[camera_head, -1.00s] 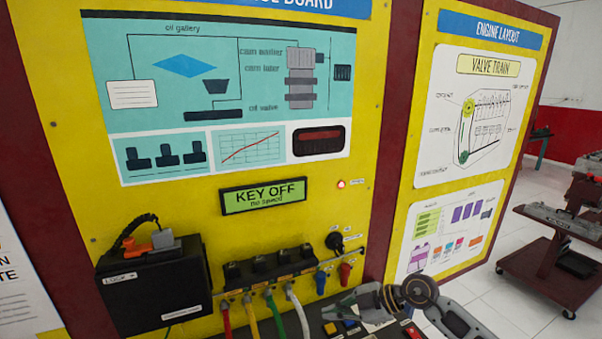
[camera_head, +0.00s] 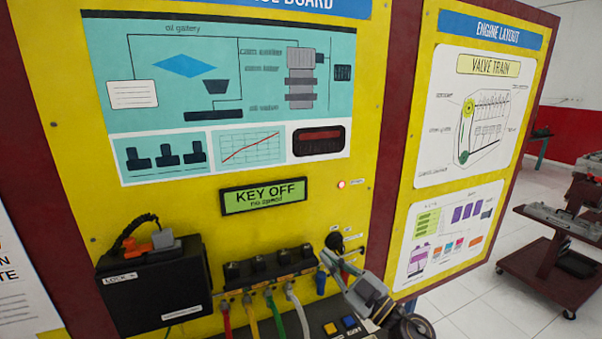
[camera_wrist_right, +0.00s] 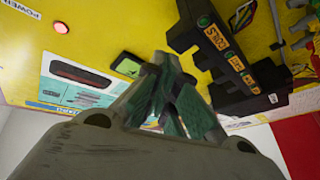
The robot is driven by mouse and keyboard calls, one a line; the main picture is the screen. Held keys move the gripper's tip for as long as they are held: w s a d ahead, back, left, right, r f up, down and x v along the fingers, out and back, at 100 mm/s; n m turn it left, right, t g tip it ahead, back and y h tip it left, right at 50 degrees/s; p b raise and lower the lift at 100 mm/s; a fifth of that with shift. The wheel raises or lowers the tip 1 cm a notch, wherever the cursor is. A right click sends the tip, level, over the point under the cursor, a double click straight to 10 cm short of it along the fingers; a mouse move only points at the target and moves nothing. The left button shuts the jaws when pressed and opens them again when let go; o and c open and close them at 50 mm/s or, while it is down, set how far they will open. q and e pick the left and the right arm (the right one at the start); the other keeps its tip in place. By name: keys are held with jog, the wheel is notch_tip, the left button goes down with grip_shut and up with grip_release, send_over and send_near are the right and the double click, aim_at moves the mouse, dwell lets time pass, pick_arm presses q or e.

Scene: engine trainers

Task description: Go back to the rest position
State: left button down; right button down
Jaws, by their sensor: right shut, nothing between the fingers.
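My right gripper (camera_head: 327,257) comes in from the lower right in the head view and points up and left. Its fingers are shut and empty. Its tips are in front of the panel, beside the black key knob (camera_head: 334,241) in the picture; whether they touch it I cannot tell. In the right wrist view the closed fingers (camera_wrist_right: 165,65) meet near the middle, with the panel beyond. My left gripper is not in view.
The yellow trainer panel (camera_head: 120,215) fills the front, with a KEY OFF display (camera_head: 264,196) and a lit red lamp (camera_head: 341,184). A black box (camera_head: 155,290) and a connector block (camera_head: 270,268) with coloured cables jut out. A cart (camera_head: 550,260) stands at right on open floor.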

jog(key=s+d+f+m+h, duration=0.3)
jog(key=d+f+m+h, duration=1.05)
jog(key=d+h, duration=0.25)
jog(key=s+f+g+y, duration=0.1)
jog(key=s+f+g, duration=0.55)
jog(key=s, duration=0.35)
jog(key=s+f+g, duration=0.5)
jog(key=s+f, duration=0.3)
jog(key=s, duration=0.3)
notch_tip(320, 180, down, 32)
jog(key=s+n+g, duration=0.1)
jog(key=s+g, duration=0.1)
jog(key=s, duration=0.1)
jog(key=s+d+f, duration=0.3)
jog(key=s+f, duration=1.8)
jog(key=s, duration=0.1)
jog(key=shift+s+d+g, duration=0.15)
jog(key=shift+d+g, duration=0.05)
jog(key=shift+g, duration=0.25)
